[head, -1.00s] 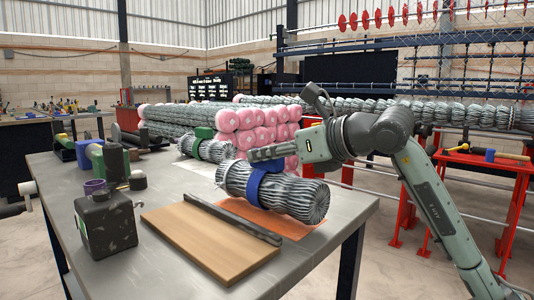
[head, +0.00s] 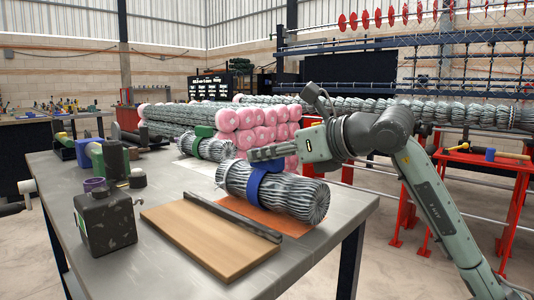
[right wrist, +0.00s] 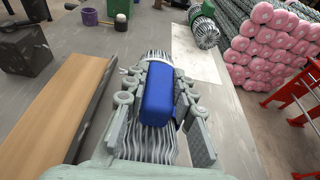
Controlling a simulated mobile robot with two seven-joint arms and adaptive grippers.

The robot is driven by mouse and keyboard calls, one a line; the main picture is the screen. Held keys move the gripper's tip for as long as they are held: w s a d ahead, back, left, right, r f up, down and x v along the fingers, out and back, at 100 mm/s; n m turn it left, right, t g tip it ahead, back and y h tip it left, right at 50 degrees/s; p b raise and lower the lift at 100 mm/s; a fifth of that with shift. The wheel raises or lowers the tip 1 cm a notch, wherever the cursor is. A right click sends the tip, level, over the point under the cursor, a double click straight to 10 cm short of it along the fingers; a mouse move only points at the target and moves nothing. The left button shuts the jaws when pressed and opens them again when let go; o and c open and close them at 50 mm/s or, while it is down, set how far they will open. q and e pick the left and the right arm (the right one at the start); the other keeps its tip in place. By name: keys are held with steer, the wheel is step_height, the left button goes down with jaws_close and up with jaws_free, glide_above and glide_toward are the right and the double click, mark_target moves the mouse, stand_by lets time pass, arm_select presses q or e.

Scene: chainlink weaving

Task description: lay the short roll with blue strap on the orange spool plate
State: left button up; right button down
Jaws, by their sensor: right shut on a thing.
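The short roll with blue strap (head: 301,198) is a bundle of grey wire lying over the orange spool plate (head: 262,219) on the table. Its blue strap (right wrist: 158,92) shows between the fingers in the right wrist view. My right gripper (head: 266,160) is shut on the roll at the strap, from above. The plate shows only in part, as the roll covers the rest. Whether the roll rests on the plate or hangs just above it I cannot tell. My left gripper is out of view.
A wooden board (head: 205,238) with a dark metal bar (head: 233,217) lies just in front of the plate. A dark canister (head: 104,222) stands at the left. A green-strapped roll (head: 207,147) lies behind, near stacked pink-ended rolls (head: 262,128).

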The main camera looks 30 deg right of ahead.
steer(key=shift+f+b, duration=0.3)
steer(key=shift+b, duration=0.1)
steer(key=c, duration=1.4)
jaws_free()
steer(key=shift+o, duration=1.1)
steer(key=shift+f, duration=0.15)
steer(key=v, duration=1.2)
steer(key=shift+s, duration=0.1)
